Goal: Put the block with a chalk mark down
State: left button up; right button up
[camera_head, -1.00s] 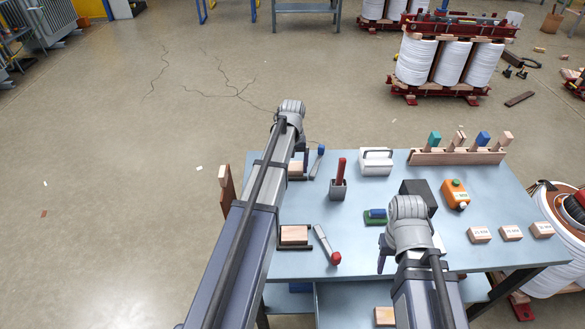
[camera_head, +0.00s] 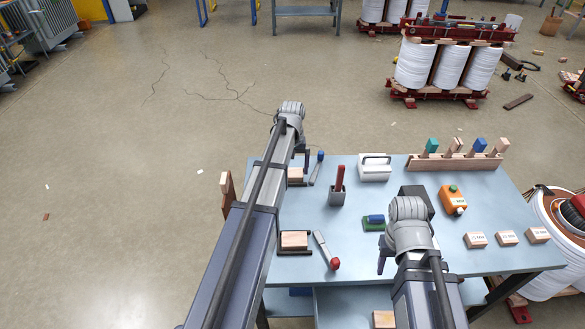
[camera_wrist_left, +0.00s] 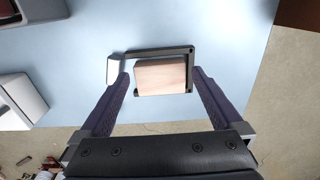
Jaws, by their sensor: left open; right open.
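A pale wooden block (camera_wrist_left: 160,75) lies in a dark square frame (camera_wrist_left: 190,60) on the table, between the spread fingers of my left gripper (camera_wrist_left: 161,84) in the left wrist view. I see no clear chalk mark on it. In the head view this block (camera_head: 295,175) is at the table's far left corner, under my left gripper (camera_head: 304,158), which is open. A second wooden block (camera_head: 295,239) lies in a dark frame nearer the front. My right gripper (camera_head: 383,258) is open over the table's front; its arm hides part of it.
A red-handled tool stands in a grey holder (camera_head: 337,197). A white case (camera_head: 375,167), an orange bottle (camera_head: 453,198), a black box (camera_head: 417,192) and several labelled blocks (camera_head: 506,238) are on the table. A wooden rack (camera_head: 450,163) is at the back right.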

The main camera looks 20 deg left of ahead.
aim_at(292, 176)
pick_arm(q)
notch_tip(292, 176, up, 10)
jog(key=p, duration=0.8)
jog(key=shift+f+p, duration=0.15)
jog(key=shift+p, duration=0.15)
pick_arm(e)
notch_tip(292, 176, up, 10)
jog(key=shift+f, duration=0.2)
